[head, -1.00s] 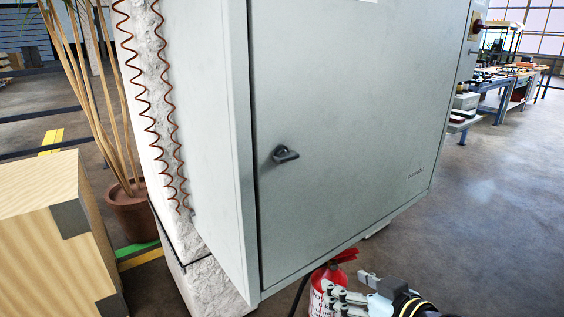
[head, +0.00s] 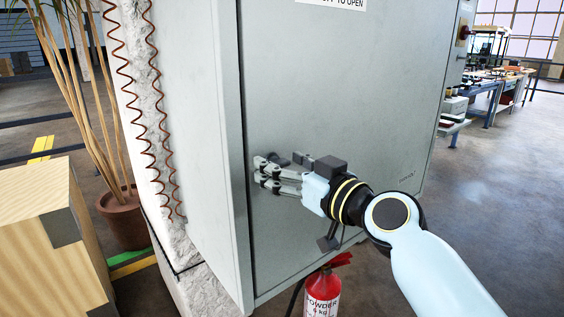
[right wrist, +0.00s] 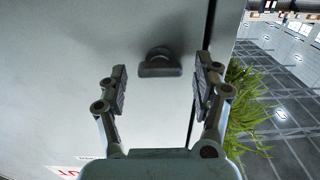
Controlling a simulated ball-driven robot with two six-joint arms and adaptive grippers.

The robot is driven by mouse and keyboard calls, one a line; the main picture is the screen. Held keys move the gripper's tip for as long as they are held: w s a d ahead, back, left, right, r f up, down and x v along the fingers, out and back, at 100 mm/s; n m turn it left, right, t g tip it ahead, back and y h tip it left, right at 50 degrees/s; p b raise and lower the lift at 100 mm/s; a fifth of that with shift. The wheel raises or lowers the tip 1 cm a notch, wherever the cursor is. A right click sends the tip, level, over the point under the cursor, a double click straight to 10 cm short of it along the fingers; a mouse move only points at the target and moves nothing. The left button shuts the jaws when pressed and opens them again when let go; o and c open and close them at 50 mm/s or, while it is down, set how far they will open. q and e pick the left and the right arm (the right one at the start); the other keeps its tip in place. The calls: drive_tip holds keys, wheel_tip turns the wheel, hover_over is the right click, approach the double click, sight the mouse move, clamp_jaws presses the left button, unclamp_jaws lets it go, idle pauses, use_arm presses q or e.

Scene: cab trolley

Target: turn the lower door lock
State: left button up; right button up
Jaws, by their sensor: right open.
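The lower door lock is a small dark grey latch on the grey cabinet door (head: 350,90). In the right wrist view the lock (right wrist: 160,66) lies ahead of my right gripper, between the lines of its two open fingers and a little beyond the tips. My left gripper is in neither view.
A red fire extinguisher (head: 322,292) stands below the cabinet. A wooden crate (head: 40,235) and a potted plant (head: 124,218) are at the left. Workbenches (head: 490,90) stand at the far right, with clear floor before them.

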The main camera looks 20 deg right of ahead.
drive_tip(key=shift+w+a, duration=0.15)
drive_tip(key=shift+w, duration=0.2)
drive_tip(key=c, duration=1.2)
